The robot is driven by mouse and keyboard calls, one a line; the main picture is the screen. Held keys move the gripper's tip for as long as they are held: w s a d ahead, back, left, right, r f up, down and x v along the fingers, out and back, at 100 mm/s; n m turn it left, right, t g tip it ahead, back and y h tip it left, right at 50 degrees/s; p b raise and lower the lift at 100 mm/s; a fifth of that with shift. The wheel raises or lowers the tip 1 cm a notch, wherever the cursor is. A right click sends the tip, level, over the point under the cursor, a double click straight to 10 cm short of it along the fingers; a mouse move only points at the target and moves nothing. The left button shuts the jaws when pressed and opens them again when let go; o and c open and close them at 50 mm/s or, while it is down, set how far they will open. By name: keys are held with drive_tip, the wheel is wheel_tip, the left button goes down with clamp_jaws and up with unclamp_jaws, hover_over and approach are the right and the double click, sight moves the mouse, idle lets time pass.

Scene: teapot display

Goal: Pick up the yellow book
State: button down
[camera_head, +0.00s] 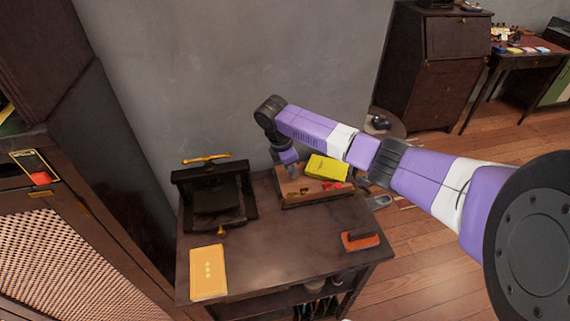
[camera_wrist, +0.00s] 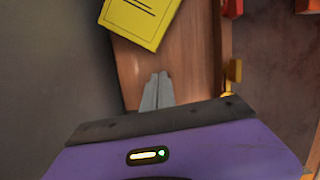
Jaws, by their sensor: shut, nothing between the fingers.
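My gripper (camera_head: 293,170) points down over the left end of the tray, left of the book in the head view. In the wrist view my gripper (camera_wrist: 157,76) has its fingers together and empty, apart from the book. A second, orange-yellow book (camera_head: 208,272) lies flat at the table's front left.
A dark press-like device (camera_head: 215,197) with a brass handle stands at the table's back left. An orange-and-dark block (camera_head: 361,240) lies near the right edge. Small red and yellow items are in the tray. The table's middle is clear. A grey wall (camera_head: 235,60) rises behind.

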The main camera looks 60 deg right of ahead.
sight(306, 170)
drive_tip(key=shift+s+d+r, duration=0.1)
drive_tip(key=shift+s+d, duration=0.8)
drive_tip(key=shift+s+d+r+p, duration=0.1)
drive_tip(key=shift+s+d+p, duration=0.45)
drive_tip(key=shift+p, duration=0.2)
drive_tip(key=shift+s+d, duration=0.15)
drive_tip(key=shift+d, duration=0.05)
